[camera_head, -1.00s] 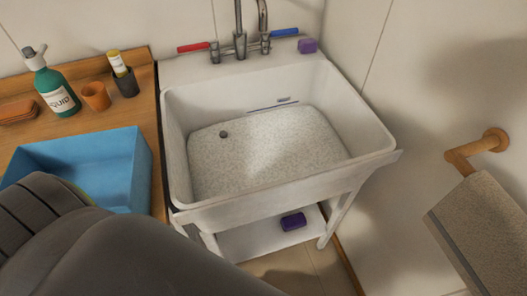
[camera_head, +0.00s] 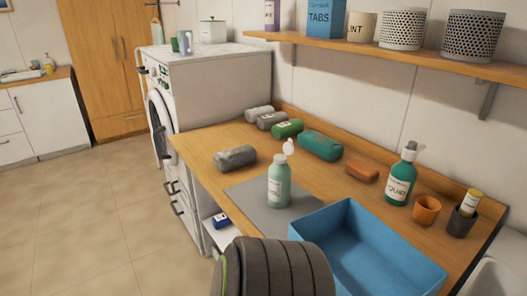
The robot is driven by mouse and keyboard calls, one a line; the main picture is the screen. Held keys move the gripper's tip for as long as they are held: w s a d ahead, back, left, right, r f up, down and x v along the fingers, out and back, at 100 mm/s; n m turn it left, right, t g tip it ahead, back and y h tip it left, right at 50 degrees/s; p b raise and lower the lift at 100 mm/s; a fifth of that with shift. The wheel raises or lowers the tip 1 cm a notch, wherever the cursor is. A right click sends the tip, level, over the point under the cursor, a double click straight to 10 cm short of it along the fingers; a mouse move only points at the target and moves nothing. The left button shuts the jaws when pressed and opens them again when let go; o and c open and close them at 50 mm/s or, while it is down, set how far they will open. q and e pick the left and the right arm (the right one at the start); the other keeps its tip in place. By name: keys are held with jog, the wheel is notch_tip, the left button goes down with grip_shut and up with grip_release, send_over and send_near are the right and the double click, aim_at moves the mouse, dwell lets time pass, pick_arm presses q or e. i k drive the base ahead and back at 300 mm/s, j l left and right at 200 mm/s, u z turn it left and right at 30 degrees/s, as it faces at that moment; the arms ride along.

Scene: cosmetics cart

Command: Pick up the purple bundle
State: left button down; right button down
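No purple bundle shows in the head view now. Several rolled bundles lie on the wooden counter: a grey one (camera_head: 235,158) near the front left edge, two more greys (camera_head: 272,120) (camera_head: 259,113) at the back, a green one (camera_head: 287,129), and a larger teal one (camera_head: 320,145). The only purple thing I see is a container on the wall shelf (camera_head: 272,15), cut off by the top edge. A dark ribbed part of my arm fills the bottom middle. Neither gripper's fingers are visible.
A blue bin (camera_head: 395,262) stands on the counter (camera_head: 215,134) near a pump bottle (camera_head: 401,178), an orange cup (camera_head: 426,210) and a soap bar (camera_head: 361,170). A pale green bottle (camera_head: 279,183) stands on a grey mat (camera_head: 243,199). Floor (camera_head: 85,210) at left is clear.

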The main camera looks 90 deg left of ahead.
aim_at(225, 161)
jog(key=u, duration=2.95)
jog(key=z, duration=2.6)
jog(key=u, duration=2.55)
jog(key=z, duration=0.15)
